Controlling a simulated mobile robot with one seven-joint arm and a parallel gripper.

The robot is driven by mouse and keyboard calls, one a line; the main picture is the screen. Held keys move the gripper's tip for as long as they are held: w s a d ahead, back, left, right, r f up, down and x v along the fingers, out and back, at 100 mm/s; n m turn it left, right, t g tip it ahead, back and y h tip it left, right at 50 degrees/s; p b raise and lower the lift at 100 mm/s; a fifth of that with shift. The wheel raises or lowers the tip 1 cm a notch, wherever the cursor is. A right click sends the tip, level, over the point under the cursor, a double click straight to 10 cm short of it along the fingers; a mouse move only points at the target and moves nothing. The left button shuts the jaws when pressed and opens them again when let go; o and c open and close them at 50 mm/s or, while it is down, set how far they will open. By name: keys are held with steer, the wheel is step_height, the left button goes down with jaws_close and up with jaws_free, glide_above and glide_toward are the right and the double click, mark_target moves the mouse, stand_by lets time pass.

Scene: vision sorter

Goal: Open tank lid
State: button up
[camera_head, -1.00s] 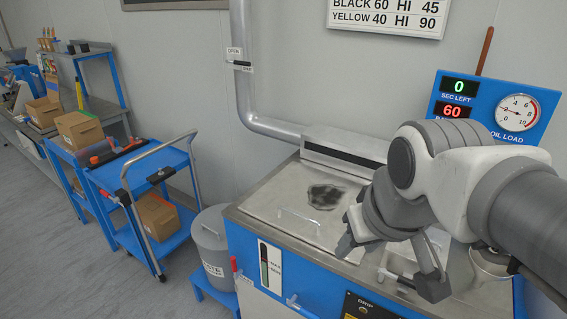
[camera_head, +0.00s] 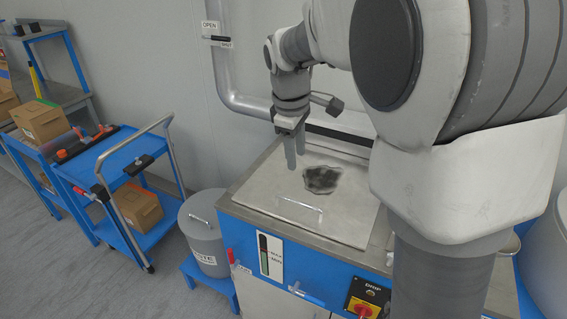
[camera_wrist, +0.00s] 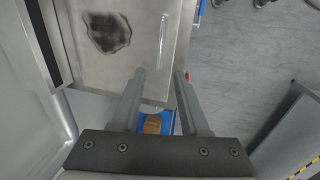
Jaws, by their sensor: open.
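The tank lid (camera_head: 345,222) is a flat steel plate lying shut on top of the blue-fronted tank (camera_head: 240,238). A dark stain marks it, and a thin clear-looking bar handle (camera_head: 301,207) sits near its front edge. My gripper (camera_head: 294,158) points down, open and empty, above the back left part of the lid, apart from the handle. In the wrist view the open fingers (camera_wrist: 160,74) reach toward the near end of the handle (camera_wrist: 163,62), with the lid (camera_wrist: 125,58) on the left. My arm hides the tank's right side in the head view.
A grey lidded waste bin (camera_head: 203,240) stands left of the tank on a blue step. A blue cart (camera_head: 118,175) with a box is farther left. A wall pipe (camera_head: 222,75) runs behind the tank. Floor at the lower left is free.

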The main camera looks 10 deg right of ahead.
mark_target(300, 202)
steer(key=w+f, duration=0.1)
steer(key=f, duration=0.4)
steer(key=d+f, duration=0.1)
steer(key=f, duration=0.5)
steer(key=w+d+f+b, duration=0.1)
steer(key=f, duration=0.4)
steer(key=shift+w+f, duration=0.2)
steer(key=shift+w, duration=0.1)
jaws_close()
steer(key=shift+r, duration=0.1)
stand_by(0.5)
